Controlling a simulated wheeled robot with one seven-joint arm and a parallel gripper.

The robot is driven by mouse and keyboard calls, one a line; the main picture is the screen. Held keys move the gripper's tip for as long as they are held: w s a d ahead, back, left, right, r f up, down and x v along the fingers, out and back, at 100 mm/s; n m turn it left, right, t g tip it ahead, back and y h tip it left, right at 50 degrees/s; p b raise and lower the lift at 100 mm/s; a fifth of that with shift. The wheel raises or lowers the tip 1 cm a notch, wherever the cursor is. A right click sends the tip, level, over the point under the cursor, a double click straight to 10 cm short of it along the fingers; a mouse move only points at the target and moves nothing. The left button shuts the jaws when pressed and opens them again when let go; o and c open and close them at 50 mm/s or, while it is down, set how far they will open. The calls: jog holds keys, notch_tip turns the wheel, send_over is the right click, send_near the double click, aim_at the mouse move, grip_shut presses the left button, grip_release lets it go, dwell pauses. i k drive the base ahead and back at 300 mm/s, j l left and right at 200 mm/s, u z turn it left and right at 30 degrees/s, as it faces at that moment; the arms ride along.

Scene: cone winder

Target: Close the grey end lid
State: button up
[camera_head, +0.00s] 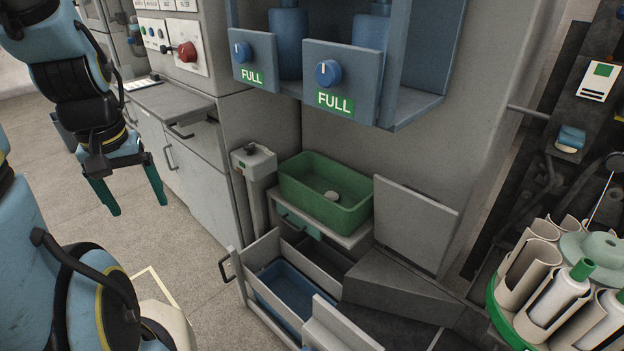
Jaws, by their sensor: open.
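A light grey flat panel (415,225), which looks like the grey end lid, stands swung out to the right of the green bin, apart from it. Its hinge is not clear to me. My gripper (138,206) hangs at the upper left with its green-tipped fingers spread and nothing between them. It is far to the left of the panel, over open floor, and touches nothing.
A green bin (322,212) sits on a small shelf. Below it a drawer (265,248) stands open with a blue tray (287,290) inside. Blue dispensers (343,86) overhang above. A bobbin carousel (510,318) is at right.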

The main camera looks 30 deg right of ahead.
aim_at(415, 224)
jog(key=z, duration=1)
